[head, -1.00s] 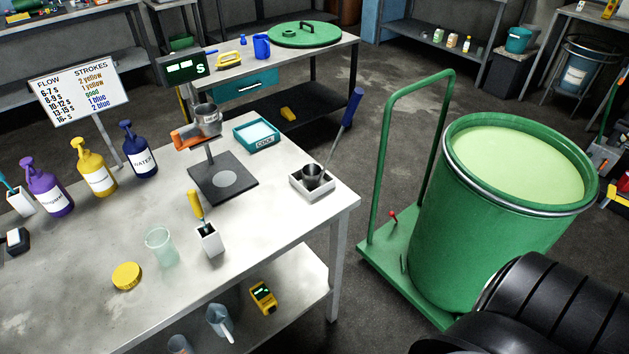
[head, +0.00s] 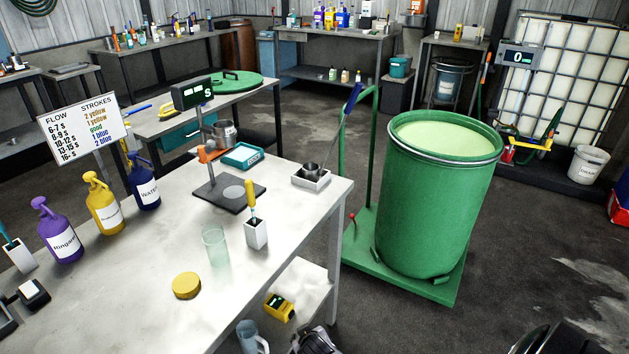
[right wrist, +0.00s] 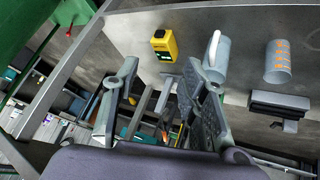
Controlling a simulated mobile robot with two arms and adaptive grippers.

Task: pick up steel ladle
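The steel ladle (head: 312,170) has a small metal cup that sits in a white square holder (head: 311,180) at the table's right corner. Its long handle slants up to the right and ends in a blue grip (head: 353,97). I cannot make out the ladle in the right wrist view. My right gripper (right wrist: 161,72) is open and empty in the right wrist view, its two fingers well apart. A dark piece of my arm shows at the bottom of the head view, below the table and apart from the ladle. My left gripper is out of view.
A green drum (head: 437,205) stands on a green trolley (head: 400,265) right of the table. A flow stand (head: 228,194), a white brush holder (head: 256,234) and a clear beaker (head: 215,246) stand nearby. A yellow device (head: 280,307) is on the lower shelf.

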